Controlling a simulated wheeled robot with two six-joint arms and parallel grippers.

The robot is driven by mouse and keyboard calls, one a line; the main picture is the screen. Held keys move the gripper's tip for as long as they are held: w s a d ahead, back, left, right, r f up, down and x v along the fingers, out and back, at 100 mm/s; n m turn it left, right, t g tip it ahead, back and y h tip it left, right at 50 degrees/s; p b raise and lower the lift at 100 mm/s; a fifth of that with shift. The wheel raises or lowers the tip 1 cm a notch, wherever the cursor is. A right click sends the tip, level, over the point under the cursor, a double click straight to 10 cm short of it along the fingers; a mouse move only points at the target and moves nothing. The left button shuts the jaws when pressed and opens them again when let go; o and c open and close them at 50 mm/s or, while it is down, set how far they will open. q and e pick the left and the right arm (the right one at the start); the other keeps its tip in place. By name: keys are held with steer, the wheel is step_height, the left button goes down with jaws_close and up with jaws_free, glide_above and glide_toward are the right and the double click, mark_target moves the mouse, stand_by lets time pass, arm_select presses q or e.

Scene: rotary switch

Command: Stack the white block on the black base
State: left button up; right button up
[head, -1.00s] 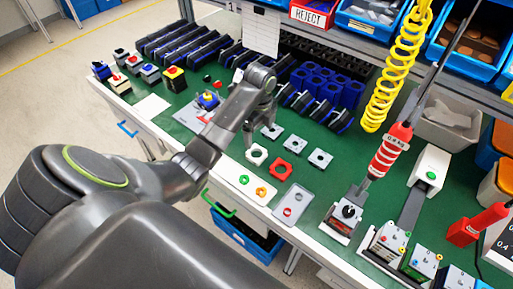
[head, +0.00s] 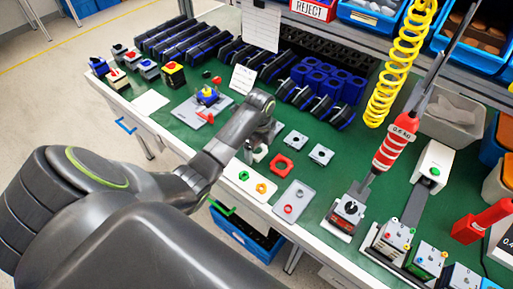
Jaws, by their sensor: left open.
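My left gripper (head: 256,147) is open, low over the front middle of the green bench. A white square block (head: 259,156) with a round hole lies under its fingertips and is mostly hidden by them. I cannot tell whether the fingers touch it. Several black bases (head: 300,97) stand in rows in the back middle of the bench; I cannot tell which one the task means. A grey fixture plate (head: 197,113) left of the gripper carries a blue piece with a yellow top (head: 207,95). My right gripper is not in view.
A red square ring (head: 281,164) and two pale plates (head: 295,140) (head: 321,154) lie right of the gripper. A white tray (head: 246,184) with green and orange rings is in front.

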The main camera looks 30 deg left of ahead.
arm_select(q)
steer(key=c, duration=1.1)
steer(key=shift+r, duration=0.15)
